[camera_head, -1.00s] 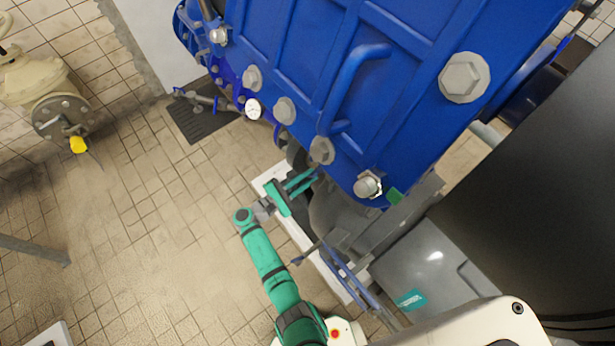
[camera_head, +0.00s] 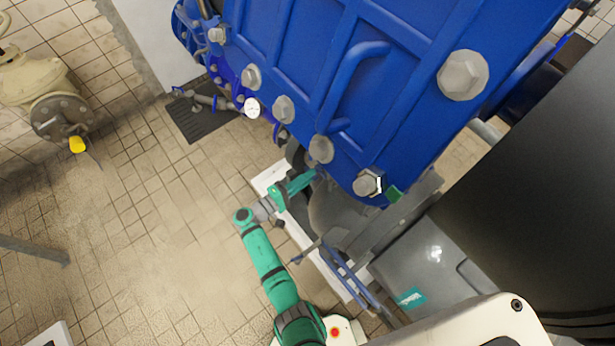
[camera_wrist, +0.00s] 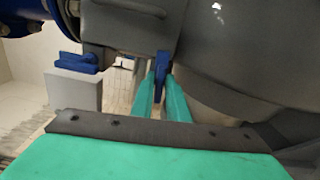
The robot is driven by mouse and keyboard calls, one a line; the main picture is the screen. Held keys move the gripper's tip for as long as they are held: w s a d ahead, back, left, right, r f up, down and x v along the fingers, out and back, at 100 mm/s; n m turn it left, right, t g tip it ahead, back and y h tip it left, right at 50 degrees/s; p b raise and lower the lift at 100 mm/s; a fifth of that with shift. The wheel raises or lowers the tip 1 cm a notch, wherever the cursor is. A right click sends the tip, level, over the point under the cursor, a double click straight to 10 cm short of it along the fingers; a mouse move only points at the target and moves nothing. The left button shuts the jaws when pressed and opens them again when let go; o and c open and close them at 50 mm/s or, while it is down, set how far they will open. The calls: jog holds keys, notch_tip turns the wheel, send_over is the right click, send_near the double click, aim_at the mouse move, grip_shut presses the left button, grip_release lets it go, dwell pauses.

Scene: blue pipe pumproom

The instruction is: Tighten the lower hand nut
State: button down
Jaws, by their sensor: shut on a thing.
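The lower hand nut shows in the wrist view as a small blue upright part (camera_wrist: 162,67), below a grey metal body. Its lower end lies between the two green fingers of my gripper (camera_wrist: 161,82). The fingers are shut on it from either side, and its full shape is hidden. In the head view my gripper (camera_head: 301,183) reaches under the lower edge of the big blue housing (camera_head: 290,50). The nut cannot be made out there, as the fingertips and the housing cover that spot.
A rounded grey body (camera_wrist: 245,75) stands close on the right of my fingers. Another blue part (camera_wrist: 76,62) sits to the left above a grey block (camera_wrist: 75,90). In the head view, blue bars (camera_head: 347,277) stand beside my arm.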

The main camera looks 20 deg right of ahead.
jog(key=shift+f+m, duration=0.1)
jog(key=shift+m, duration=0.5)
jog(key=c, duration=1.8)
grip_release()
jog(key=shift+c, duration=0.2)
jog(key=shift+a, duration=0.1)
jog(key=v, duration=1)
jog(key=shift+a, duration=0.35)
jog(key=shift+s, duration=0.2)
